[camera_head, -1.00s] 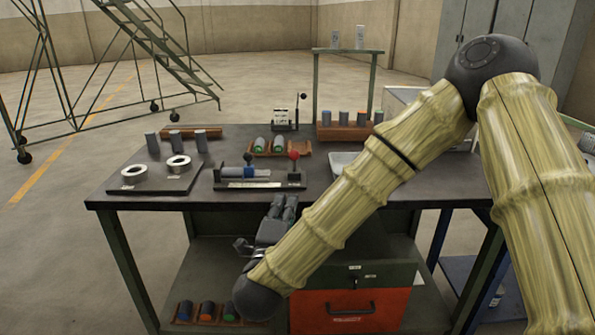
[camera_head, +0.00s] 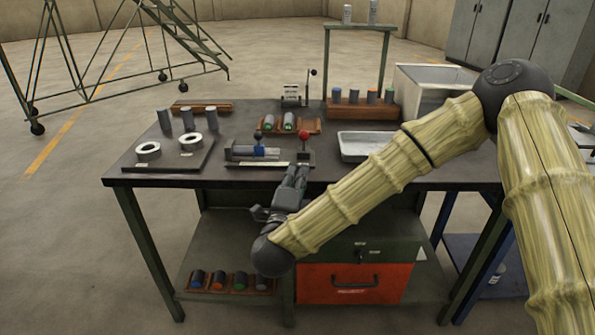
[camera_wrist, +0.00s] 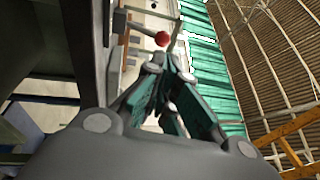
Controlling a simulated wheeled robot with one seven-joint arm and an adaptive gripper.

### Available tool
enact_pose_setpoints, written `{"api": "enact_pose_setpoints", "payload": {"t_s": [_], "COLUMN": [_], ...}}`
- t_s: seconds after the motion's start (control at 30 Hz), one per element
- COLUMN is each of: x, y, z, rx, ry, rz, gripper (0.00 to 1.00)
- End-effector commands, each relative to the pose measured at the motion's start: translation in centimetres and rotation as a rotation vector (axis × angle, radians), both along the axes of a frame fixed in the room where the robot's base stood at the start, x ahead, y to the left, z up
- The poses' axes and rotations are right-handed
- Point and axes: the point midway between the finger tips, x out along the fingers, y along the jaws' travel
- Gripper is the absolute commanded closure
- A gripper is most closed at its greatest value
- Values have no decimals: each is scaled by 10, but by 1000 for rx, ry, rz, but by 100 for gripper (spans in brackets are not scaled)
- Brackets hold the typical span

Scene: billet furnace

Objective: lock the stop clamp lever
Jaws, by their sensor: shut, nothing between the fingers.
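Labels are too small to tell which is the stop clamp lever. My gripper (camera_head: 295,172) is shut and empty at the table's front edge, just below the red knob in the picture. In the wrist view the red knob (camera_wrist: 162,38) shows just beyond the fingertips (camera_wrist: 165,66), seemingly apart from them.
A plate with two metal rings (camera_head: 170,150) lies left of the fixture. A wooden rack with green-ended cylinders (camera_head: 290,124) stands behind it. A pale tray (camera_head: 367,146) is to the right. The dark table (camera_head: 230,180) has its front edge under my gripper.

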Motion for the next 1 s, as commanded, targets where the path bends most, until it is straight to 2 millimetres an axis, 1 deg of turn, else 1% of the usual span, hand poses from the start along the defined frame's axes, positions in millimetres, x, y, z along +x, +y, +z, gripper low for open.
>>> {"api": "enact_pose_setpoints", "payload": {"t_s": [0.03, 0.27, 0.3, 0.5, 0.7, 0.83, 1.0], "x": [3, 15, 23, 55, 82, 93, 99], "y": [-1, -5, -6, -13, -18, -20, -21], "z": [4, 5, 5, 12, 17, 18, 19], "rx": [0, -1, -1, -2, -2, -2, -2], "ry": [4, 1, -1, -2, -2, -1, 0], "rz": [-2, -4, -4, -4, -3, -2, -2], "gripper": [100, 100, 100, 100, 100, 100, 100]}}
